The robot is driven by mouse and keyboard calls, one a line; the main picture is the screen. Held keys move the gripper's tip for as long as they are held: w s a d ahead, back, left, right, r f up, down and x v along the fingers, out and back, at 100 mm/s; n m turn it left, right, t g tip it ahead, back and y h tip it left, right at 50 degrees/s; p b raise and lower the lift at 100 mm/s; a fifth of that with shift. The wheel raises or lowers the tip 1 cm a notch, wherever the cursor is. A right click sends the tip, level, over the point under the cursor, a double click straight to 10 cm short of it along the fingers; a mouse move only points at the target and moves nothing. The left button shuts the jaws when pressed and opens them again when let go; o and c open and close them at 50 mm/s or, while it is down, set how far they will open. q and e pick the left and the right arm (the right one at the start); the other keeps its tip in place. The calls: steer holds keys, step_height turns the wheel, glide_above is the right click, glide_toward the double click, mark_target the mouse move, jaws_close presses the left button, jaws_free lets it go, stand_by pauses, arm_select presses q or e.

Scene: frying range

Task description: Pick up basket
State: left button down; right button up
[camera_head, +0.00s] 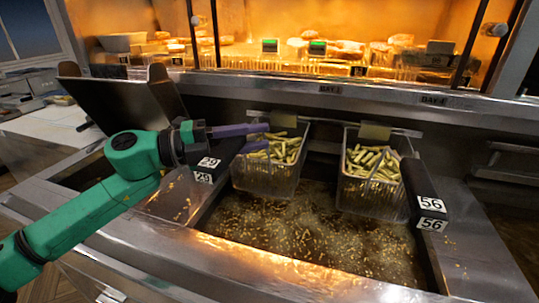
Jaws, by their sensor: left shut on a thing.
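Two wire baskets of green, fry-like pieces hang side by side over the fryer's bubbling oil. The left basket (262,180) has a black handle (213,161) labelled 29, which points toward me. The right basket (368,198) has a black handle (421,190) labelled 56. My left gripper (262,137) reaches in from the left with purple fingers, shut on the left basket's handle near the basket's rim. The fingers partly cover the handle and rim, so the exact contact is hidden. My right gripper is not in view.
The fryer vat (300,234) is full of foaming oil with floating crumbs. A dark raised lid or panel (125,103) stands to the left. Behind is a lit warming shelf (330,68) with food. A metal front edge (270,268) runs before the vat.

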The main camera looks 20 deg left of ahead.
arm_select(q)
steer(key=shift+r, duration=0.15)
stand_by(0.8)
steer(key=r+p, duration=0.1)
steer(key=a+r, duration=0.1)
steer(key=s+r+p, duration=0.1)
steer(key=shift+a+r+p, duration=0.15)
steer(key=shift+p, duration=0.15)
steer(key=v, duration=1.6)
steer(key=shift+a, duration=0.25)
steer(key=shift+s+r, duration=0.1)
steer(key=shift+r, duration=0.05)
